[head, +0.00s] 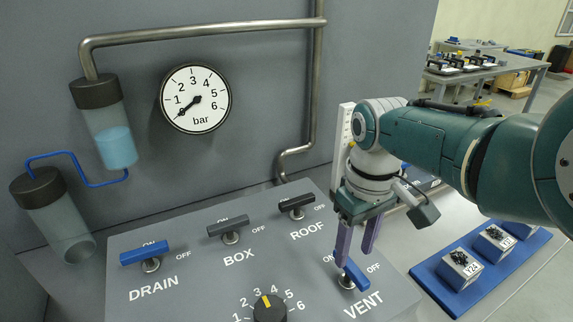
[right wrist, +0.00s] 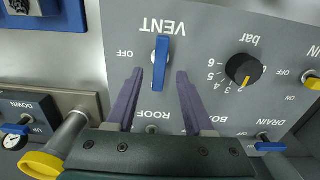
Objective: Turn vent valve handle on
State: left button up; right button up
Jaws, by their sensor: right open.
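The blue vent valve handle (head: 357,276) is on the grey sloping panel, above the VENT label. In the right wrist view the vent handle (right wrist: 161,62) runs upright in the picture, with OFF to its left, and lies crosswise to the blue drain handle (right wrist: 270,147). My right gripper (head: 354,258) is open, its purple fingers pointing down at the vent handle. In the right wrist view the fingertips of my right gripper (right wrist: 159,72) are on either side of the handle, with gaps; their height over it is hard to tell. My left gripper is not in view.
The panel also has drain (head: 146,253), box (head: 229,228) and roof (head: 296,202) handles and a black knob (head: 270,308). The gauge (head: 195,98) needle points near zero. A blue tray (head: 432,274) with several small boxes lies right of the panel.

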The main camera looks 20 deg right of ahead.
aim_at(351, 265)
pick_arm(q)
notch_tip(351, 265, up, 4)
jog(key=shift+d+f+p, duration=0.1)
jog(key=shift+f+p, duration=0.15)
jog(key=shift+p, duration=0.85)
pick_arm(e)
notch_tip(351, 265, up, 7)
jog(key=shift+f, duration=0.2)
jog(key=s, duration=0.1)
jog(key=s+f, duration=0.1)
jog(key=s+d, duration=0.1)
jog(key=shift+f+t+h, duration=0.3)
jog(key=shift+f+h, duration=0.05)
jog(key=shift+h, duration=0.05)
jog(key=s+a+r+n+t+y, duration=0.1)
jog(key=s+a+r, duration=0.2)
jog(key=s, duration=0.6)
jog(key=s+a+r+t, duration=0.2)
jog(key=s+a+r, duration=0.2)
jog(key=s, duration=0.5)
pick_arm(q)
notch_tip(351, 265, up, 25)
jog(key=p, duration=2.5)
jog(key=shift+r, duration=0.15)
pick_arm(e)
notch_tip(351, 265, up, 26)
jog(key=shift+d+f, duration=0.15)
jog(key=shift+f, duration=0.1)
